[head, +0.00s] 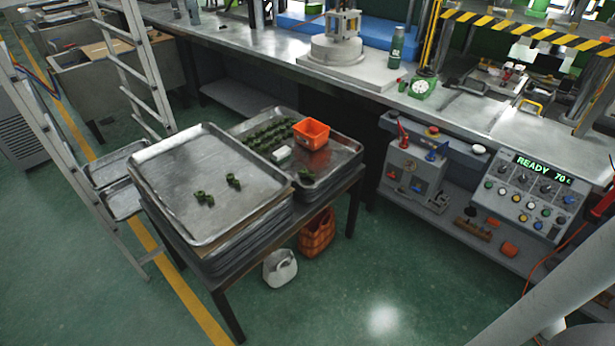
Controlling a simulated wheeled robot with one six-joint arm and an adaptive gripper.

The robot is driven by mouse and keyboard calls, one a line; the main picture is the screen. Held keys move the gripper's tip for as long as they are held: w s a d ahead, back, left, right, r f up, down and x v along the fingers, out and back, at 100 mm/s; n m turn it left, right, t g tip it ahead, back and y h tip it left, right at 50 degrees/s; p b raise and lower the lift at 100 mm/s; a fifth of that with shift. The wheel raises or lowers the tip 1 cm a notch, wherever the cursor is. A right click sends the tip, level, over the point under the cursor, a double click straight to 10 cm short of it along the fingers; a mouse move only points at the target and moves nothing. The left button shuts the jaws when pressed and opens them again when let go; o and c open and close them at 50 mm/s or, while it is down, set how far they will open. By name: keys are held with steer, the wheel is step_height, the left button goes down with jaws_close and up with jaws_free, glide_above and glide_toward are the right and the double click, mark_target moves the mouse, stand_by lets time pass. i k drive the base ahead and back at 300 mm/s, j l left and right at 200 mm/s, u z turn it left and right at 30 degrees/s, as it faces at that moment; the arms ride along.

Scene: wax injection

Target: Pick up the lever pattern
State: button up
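The lever pattern cannot be told apart for certain at this size. Two small dark green pieces lie apart on the left metal tray (165,160): one green piece (204,198) near the middle and another green piece (234,181) to its right. On the right metal tray (345,152), several similar green pieces (268,134) lie in rows, and a single green piece (306,176) lies near the front edge. My gripper is not in view. A pale grey tube at the lower right looks like part of my arm.
An orange bin (311,133) and a small white block (281,154) sit on the right tray. A ladder (75,130) stands close to the left. A control panel (527,198) reads READY. A white container (280,268) stands on the floor. Green floor in front is clear.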

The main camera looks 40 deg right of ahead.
mark_target(304, 172)
steer(key=i+l, duration=0.55)
steer(key=l, duration=0.15)
steer(key=i+l, duration=0.6)
steer(key=l, duration=0.1)
